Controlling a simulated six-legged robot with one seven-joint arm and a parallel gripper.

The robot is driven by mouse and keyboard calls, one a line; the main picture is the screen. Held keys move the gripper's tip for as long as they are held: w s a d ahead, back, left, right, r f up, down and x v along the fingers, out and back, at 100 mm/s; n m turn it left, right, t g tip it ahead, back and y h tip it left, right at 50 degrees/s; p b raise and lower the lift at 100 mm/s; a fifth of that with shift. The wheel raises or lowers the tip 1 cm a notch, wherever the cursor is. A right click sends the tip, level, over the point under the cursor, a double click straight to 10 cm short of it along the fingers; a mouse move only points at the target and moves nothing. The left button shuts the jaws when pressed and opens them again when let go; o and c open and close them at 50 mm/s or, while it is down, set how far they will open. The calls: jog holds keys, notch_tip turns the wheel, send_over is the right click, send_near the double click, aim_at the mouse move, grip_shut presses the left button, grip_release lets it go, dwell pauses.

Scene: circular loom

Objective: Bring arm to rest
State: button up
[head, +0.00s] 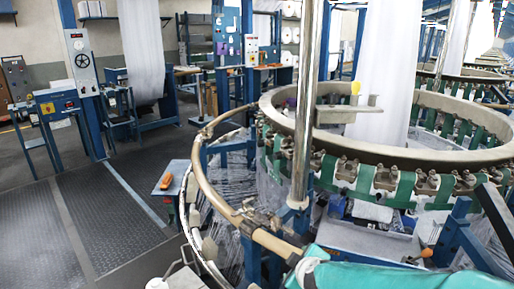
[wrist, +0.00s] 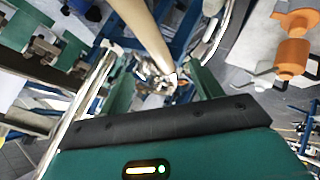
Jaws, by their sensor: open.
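My gripper (wrist: 163,72) shows in the wrist view, with its teal body and black band across the bottom. Its two green fingers stand apart, and nothing is seen held between them. Beyond the fingers are a tan tube, blue frame parts and small metal fittings of the loom. In the head view, part of my teal arm (head: 385,270) reaches in at the bottom right, in front of the circular loom (head: 345,150). The gripper's fingertips cannot be made out in that view.
The loom's curved tan rail (head: 205,190) and an upright metal pole (head: 305,100) stand close to my arm. An orange fitting (wrist: 292,52) is at the wrist view's upper right. An orange device (head: 167,181) lies on a small stand. The dark floor mats (head: 110,215) at left are clear.

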jog(key=s+a+r+m+y, duration=0.2)
jog(key=s+r+y, duration=0.1)
jog(key=s+r, duration=0.15)
jog(key=s+d+r+m+g+h, duration=0.2)
jog(key=s+d+m, duration=0.1)
jog(key=s, duration=0.4)
jog(key=s+d+r+m+g+h, duration=0.1)
jog(key=s+d+r+m+g, duration=0.1)
jog(key=s+m, duration=0.3)
jog(key=shift+s+d+r+m+h, duration=0.4)
jog(key=shift+s+d+r, duration=0.35)
jog(key=shift+s, duration=0.1)
jog(key=c, duration=0.7)
jog(key=shift+a, duration=0.2)
jog(key=shift+a, duration=0.1)
